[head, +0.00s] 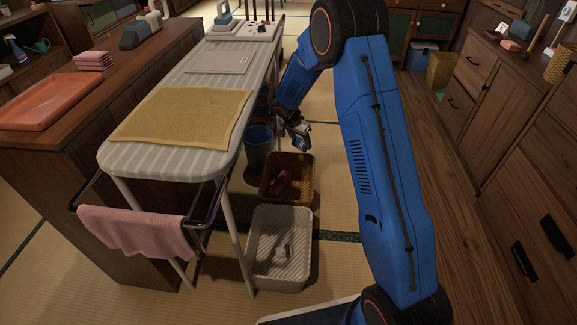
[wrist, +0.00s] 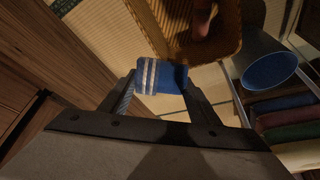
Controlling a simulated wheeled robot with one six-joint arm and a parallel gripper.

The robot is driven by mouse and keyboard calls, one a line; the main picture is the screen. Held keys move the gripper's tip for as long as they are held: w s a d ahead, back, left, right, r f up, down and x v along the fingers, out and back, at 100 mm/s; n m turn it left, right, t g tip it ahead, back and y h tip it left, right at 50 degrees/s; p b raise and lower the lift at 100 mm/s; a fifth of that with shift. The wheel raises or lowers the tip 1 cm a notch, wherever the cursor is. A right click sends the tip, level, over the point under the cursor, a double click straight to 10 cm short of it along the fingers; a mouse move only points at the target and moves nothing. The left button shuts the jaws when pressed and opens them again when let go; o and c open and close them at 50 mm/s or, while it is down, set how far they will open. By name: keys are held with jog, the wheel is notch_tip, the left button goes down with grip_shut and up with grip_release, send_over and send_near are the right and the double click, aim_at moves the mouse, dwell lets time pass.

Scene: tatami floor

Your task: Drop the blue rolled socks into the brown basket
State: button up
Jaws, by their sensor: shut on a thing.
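My gripper (head: 303,140) is above and slightly beyond the brown basket (head: 303,196) in the head view. In the wrist view my gripper (wrist: 155,92) is shut on the blue rolled socks (wrist: 172,78), which have pale stripes and stick out past the fingertips. The socks are hard to make out in the head view. The brown basket also shows in the wrist view (wrist: 172,46), just past the socks. A reddish-brown item (head: 281,182) lies inside it. The socks are held in the air, apart from the basket as far as I can tell.
A white basket (head: 309,225) with a small grey item stands in front of the brown one. A blue bin (head: 258,147) stands behind-left. An ironing-board-like table (head: 135,157) with a yellow cloth borders the left. Wooden cabinets (head: 500,100) line the right, with open floor between.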

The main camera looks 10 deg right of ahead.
jog(key=w+a+f+m+g, duration=0.1)
jog(key=a+f+m+g, duration=0.1)
jog(key=f+m, duration=0.4)
jog(key=w+a+f+m+g, duration=0.1)
jog(key=f+m, duration=0.5)
jog(key=f, duration=0.9)
jog(key=shift+a+f+g, duration=0.4)
jog(key=shift+a+g, duration=0.2)
jog(key=shift+g, duration=0.2)
jog(key=o, duration=1.1)
jog(key=shift+r, duration=0.1)
jog(key=v, duration=0.7)
jog(key=shift+a, duration=0.2)
